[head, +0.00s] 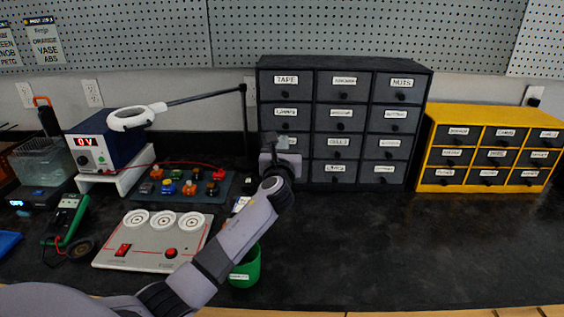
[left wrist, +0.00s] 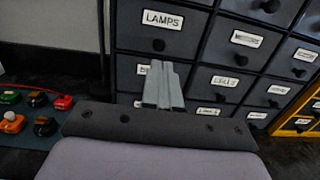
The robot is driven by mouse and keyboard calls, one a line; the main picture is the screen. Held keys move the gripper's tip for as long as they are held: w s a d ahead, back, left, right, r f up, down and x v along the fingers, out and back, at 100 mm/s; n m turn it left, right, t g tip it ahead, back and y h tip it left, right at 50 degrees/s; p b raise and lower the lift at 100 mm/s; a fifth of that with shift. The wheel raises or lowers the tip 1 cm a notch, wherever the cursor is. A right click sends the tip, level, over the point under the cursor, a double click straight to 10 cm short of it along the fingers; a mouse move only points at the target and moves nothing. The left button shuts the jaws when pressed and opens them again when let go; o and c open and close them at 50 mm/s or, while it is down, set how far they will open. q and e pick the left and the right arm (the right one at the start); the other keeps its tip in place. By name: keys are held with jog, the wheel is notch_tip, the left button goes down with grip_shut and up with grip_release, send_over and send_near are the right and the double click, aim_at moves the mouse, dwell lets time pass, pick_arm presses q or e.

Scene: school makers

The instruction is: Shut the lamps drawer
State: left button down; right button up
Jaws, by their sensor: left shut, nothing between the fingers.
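The lamps drawer (left wrist: 187,43) shows at the upper left in the left wrist view, with a white LAMPS label and a dark round knob. In the head view the drawer (head: 267,121) is in the left column of the dark cabinet, second row down. Its front looks about level with its neighbours; a small gap cannot be ruled out. My left gripper (head: 282,142) is shut and empty, in front of the left column just below this drawer. Its closed fingers (left wrist: 160,72) show below the knob and hide part of the drawer beneath. My right gripper is not in view.
The dark cabinet (head: 428,75) has several labelled drawers. A yellow drawer cabinet (head: 432,130) stands to its right. A green cup (head: 252,268) is beside my left forearm. A lamp (head: 128,118), power supply and component board are at left. The counter's right front is clear.

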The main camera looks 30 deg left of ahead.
pick_arm(q)
jog(key=v, duration=0.7)
jog(key=shift+s, duration=0.2)
jog(key=shift+d+f, duration=0.1)
jog(key=shift+f, duration=0.05)
